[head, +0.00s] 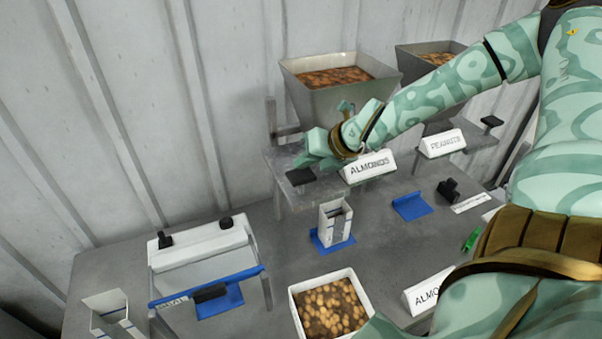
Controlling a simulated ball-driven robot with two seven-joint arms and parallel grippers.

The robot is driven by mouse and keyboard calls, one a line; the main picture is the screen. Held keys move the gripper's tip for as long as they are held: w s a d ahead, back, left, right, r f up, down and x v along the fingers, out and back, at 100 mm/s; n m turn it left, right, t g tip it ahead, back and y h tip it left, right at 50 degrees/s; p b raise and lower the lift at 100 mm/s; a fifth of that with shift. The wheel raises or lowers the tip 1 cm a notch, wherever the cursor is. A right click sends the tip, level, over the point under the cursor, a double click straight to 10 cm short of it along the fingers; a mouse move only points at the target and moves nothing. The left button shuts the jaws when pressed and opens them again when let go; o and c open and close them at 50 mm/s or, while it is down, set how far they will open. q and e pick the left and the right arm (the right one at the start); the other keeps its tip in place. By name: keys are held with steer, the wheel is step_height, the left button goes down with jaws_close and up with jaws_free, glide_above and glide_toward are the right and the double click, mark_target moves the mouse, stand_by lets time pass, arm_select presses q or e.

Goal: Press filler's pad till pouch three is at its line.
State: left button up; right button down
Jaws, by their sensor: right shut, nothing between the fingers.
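The almonds filler is a grey hopper (322,98) of brown nuts above a shelf with an "ALMONDS" sign (367,166). Its dark pad (300,176) lies at the shelf's left front corner. My right gripper (303,162) is shut and empty, its fingertips just above or at the pad; I cannot tell whether they touch it. A white open pouch (334,222) stands upright on a blue mat below the shelf. Its fill level is not clear. Another pouch (108,314) with a blue line stands at the lower left. No number shows on either. My left gripper is out of view.
A second hopper (428,60) has a "PEANUTS" sign (441,143) and a dark pad (492,121). A sealer (203,256) stands at the left. A white bin of nuts (328,304) is at the front. An empty blue mat (411,206) lies right of the pouch.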

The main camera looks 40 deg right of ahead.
mark_target(304, 175)
steer(key=shift+f, duration=0.1)
stand_by(0.7)
steer(key=shift+f+b, duration=0.35)
steer(key=shift+b, duration=0.15)
steer(key=shift+f+b, duration=1.6)
steer(key=shift+f, duration=0.05)
stand_by(1.2)
steer(key=shift+r, duration=0.1)
steer(key=shift+r+p, duration=1.65)
steer(key=shift+r, duration=0.35)
step_height(304, 175, up, 5)
steer(key=p, duration=0.4)
